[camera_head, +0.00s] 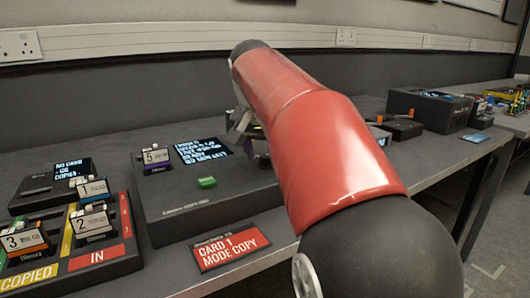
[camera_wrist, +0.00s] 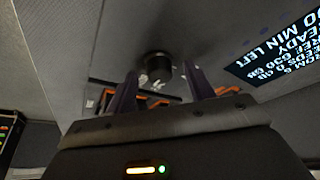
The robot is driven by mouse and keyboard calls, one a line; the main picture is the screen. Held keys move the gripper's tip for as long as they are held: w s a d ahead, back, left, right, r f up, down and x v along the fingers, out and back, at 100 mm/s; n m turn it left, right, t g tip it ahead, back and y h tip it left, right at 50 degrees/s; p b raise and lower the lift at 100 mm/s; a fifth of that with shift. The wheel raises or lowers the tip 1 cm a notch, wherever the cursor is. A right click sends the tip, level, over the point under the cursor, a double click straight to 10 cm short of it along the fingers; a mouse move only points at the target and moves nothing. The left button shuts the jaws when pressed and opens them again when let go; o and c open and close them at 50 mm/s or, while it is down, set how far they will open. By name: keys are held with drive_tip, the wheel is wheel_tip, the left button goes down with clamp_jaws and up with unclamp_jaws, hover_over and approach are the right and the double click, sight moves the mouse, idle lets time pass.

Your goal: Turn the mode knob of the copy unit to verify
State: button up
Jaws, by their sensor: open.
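The copy unit (camera_head: 185,205) is a dark box on the bench in the head view, with a lit screen (camera_head: 203,151) and a green button (camera_head: 207,182). Its mode knob (camera_wrist: 158,66) is a short dark cylinder on the panel in the wrist view; in the head view my arm hides it. My gripper (camera_wrist: 161,73) is open, with one finger on each side of the knob in the picture. I cannot tell whether they touch it. Pale marks and orange shapes show near the knob, but its pointer setting is unreadable.
A card marked 5 (camera_head: 156,158) sits in the unit. A tray (camera_head: 105,259) with cards 1, 2 and 3 is at left. Dark boxes (camera_head: 428,109) stand at right.

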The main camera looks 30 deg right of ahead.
drive_tip(key=c, duration=1)
drive_tip(key=shift+o, duration=0.2)
drive_tip(key=shift+n, duration=0.3)
drive_tip(key=n+t+y+p, duration=0.1)
drive_tip(key=n, duration=0.2)
drive_tip(key=shift+s+d+r, duration=0.1)
drive_tip(key=shift+d+n+y, duration=0.1)
drive_tip(key=shift+n+y, duration=0.9)
drive_tip(key=shift+n, duration=1.5)
drive_tip(key=o, duration=1)
drive_tip(key=shift+c, duration=0.2)
